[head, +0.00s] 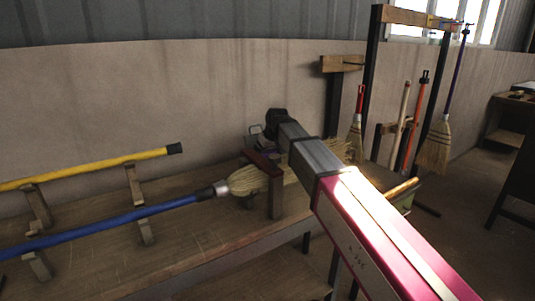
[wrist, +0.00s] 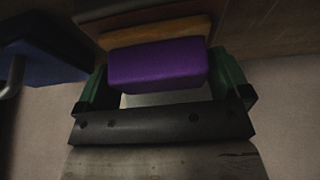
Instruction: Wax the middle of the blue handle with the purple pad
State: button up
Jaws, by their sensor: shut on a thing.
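The blue handle (head: 125,222) lies along the workbench at the lower left of the head view, resting on wooden supports. Straw bristles (head: 246,181) are at its right end. In the wrist view my gripper (wrist: 158,72) is shut on the purple pad (wrist: 155,62), with a green finger at each side of it. An orange-brown strip (wrist: 150,35) shows just beyond the pad; I cannot tell whether it is part of it. In the head view my arm hides most of the gripper, and the pad cannot be made out. The gripper is beyond the bench's right part, away from the handle's middle.
A yellow handle (head: 95,169) lies behind the blue one on supports (head: 133,186). A dark red-brown wooden post frame (head: 274,198) stands by the bristles. A dark blue object (wrist: 40,55) is close left in the wrist view.

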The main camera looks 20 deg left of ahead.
dwell(0.3)
jog(key=shift+r, duration=3.5)
